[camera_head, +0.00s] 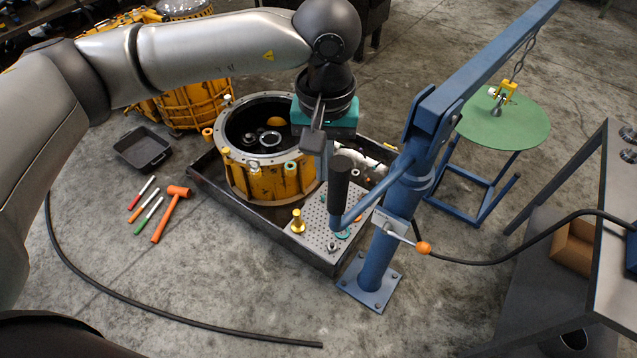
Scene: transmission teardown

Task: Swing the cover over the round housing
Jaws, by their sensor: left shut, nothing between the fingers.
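The round yellow housing (262,180) stands open-topped in a dark tray, with metal parts inside. A blue jib crane (385,240) stands right of it. Its boom (490,52) reaches to the upper right. A chain (517,62) hangs a yellow lifting clamp (503,94) over a round green disc (503,122) on a blue stand. I cannot tell whether the disc is the cover. A blue bar with a black upright grip (339,186) extends from the post. My left gripper (325,172) is shut and empty, just beside the black grip; contact is unclear. My right gripper is out of view.
The dark tray (228,206) also holds a perforated plate (318,232) with small parts. An orange mallet (170,213), several hand tools and a small black pan (142,149) lie left. A black hose crosses the floor. A workbench (612,230) stands right.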

